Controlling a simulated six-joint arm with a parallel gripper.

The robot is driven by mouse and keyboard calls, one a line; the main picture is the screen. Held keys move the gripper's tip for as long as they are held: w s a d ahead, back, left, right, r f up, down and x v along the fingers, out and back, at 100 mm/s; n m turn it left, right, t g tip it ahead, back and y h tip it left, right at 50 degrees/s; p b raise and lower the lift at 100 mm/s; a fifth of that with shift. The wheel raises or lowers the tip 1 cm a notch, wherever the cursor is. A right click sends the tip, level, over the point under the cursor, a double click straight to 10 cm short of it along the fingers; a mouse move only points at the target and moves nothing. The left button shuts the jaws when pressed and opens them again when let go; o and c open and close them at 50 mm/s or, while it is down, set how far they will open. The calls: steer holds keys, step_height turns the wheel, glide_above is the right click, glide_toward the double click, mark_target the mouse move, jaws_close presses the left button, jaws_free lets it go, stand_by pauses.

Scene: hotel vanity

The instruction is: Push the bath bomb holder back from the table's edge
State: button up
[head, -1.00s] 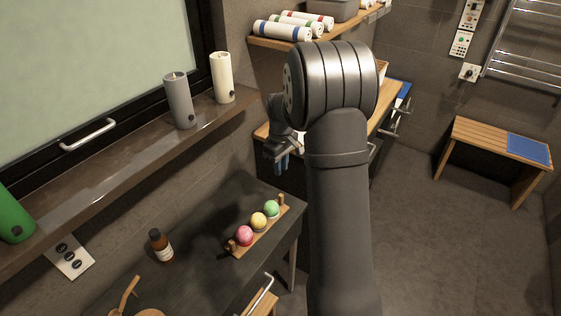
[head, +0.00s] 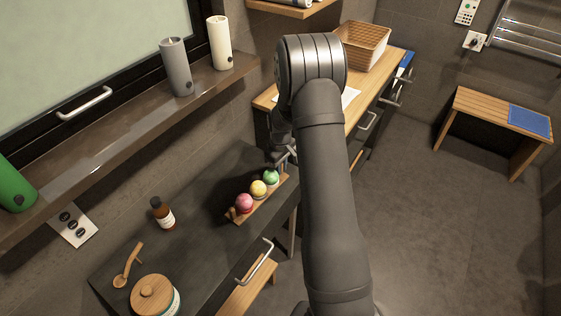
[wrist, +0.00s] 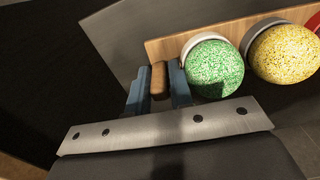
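The bath bomb holder (head: 242,213) is a wooden board with a peg at each end, lying on the dark table (head: 205,255) along its right edge. It carries a pink bath bomb (head: 244,203), a yellow one (head: 258,189) and a green one (head: 271,176). My gripper (head: 287,157) is low at the holder's far end, beside the green bomb. In the wrist view, its blue fingers (wrist: 158,88) stand close on both sides of the holder's end peg (wrist: 158,78) and seem shut on it. The green (wrist: 213,68) and yellow (wrist: 285,53) bombs are to their right.
A wooden counter with a wicker basket (head: 364,45) is beyond. A ledge with candles (head: 175,67) runs along the wall. Table around the holder's left is bare.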

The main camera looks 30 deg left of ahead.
jaws_close()
steer(key=shift+w+a, duration=0.25)
steer(key=shift+a, duration=1.65)
steer(key=shift+w+a, duration=0.2)
steer(key=shift+a, duration=1.65)
steer(key=shift+w+a, duration=0.25)
steer(key=shift+a, duration=1.65)
steer(key=shift+o, duration=2.2)
jaws_free()
step_height(320, 180, up, 17)
steer(key=shift+r, duration=0.2)
